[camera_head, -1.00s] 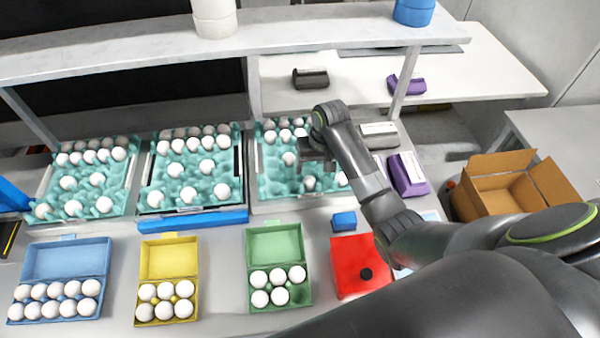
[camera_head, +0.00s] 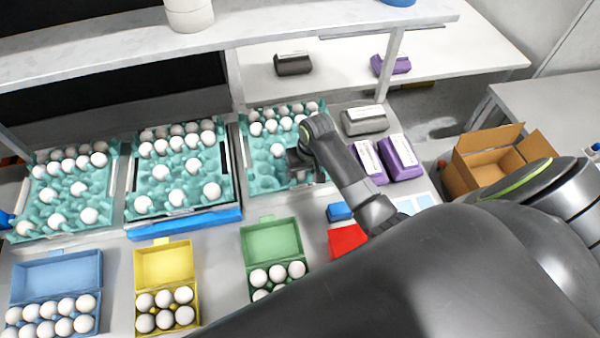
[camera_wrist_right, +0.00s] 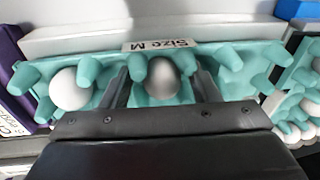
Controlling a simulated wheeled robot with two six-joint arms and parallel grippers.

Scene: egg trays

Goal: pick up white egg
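My right gripper (camera_head: 303,170) is low over the front part of the right teal egg tray (camera_head: 262,183). In the right wrist view its two fingers (camera_wrist_right: 160,90) stand apart on either side of a white egg (camera_wrist_right: 161,79), shaded grey, which sits in a tray cup. A gap shows between the egg and each finger. A second white egg (camera_wrist_right: 70,89) sits in the tray to the left. In the head view the gripper hides the egg between its fingers. Another egg (camera_head: 277,150) lies just behind and left of the gripper. My left gripper is out of view.
Two more teal trays with eggs (camera_head: 172,185) stand to the left. In front are open blue (camera_head: 56,279), yellow (camera_head: 164,263) and green (camera_head: 271,241) cartons with eggs. Closed purple cartons (camera_head: 399,158) and a grey carton (camera_head: 364,121) lie to the right. A shelf (camera_head: 260,38) spans above the trays.

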